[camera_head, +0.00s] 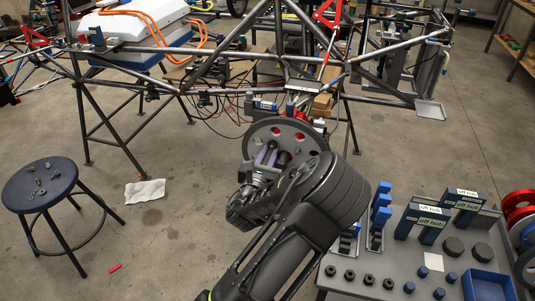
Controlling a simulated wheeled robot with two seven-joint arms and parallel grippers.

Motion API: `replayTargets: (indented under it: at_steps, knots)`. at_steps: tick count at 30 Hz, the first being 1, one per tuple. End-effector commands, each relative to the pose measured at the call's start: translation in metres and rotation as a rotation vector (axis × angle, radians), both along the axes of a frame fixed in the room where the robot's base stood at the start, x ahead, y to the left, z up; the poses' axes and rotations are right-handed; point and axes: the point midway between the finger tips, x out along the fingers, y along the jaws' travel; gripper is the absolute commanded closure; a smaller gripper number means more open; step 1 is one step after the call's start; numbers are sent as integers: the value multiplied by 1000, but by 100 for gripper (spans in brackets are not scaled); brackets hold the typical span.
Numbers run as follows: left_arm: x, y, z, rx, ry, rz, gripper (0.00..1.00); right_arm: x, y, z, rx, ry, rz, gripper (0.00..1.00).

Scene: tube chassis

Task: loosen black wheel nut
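A grey round wheel disc (262,127) with red-rimmed holes is mounted at the front of the tube chassis (215,62). Purple and dark parts show between the gripper and the disc. My own gripper and wrist cover the disc's centre, so I cannot make out a black wheel nut there. I cannot tell whether the fingers are open or shut on something. My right gripper is not in view.
A grey workbench (396,242) at lower right holds several black nuts (349,275), blue-handled tools (381,202), labelled blue stands (433,220) and a blue tray (488,285). A blue stool (40,186) with small parts stands left.

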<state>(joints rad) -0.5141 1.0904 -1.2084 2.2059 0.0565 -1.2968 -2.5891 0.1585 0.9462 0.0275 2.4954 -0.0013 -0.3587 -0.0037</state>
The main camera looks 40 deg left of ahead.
Motion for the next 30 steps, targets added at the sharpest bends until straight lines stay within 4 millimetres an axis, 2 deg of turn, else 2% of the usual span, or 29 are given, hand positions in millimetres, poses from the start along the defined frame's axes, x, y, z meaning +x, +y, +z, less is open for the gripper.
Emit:
replayTargets:
  at_steps: [1, 10, 18, 30]
  knots:
    - [10, -5, 25, 7, -64, -20, 64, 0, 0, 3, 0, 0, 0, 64]
    - [10, -5, 26, 6, -65, -20, 64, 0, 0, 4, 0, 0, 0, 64]
    - [10, -6, 36, 6, -62, -22, 64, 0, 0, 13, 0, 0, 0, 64]
    - [8, -6, 31, 7, -45, -18, 64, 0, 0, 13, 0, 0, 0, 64]
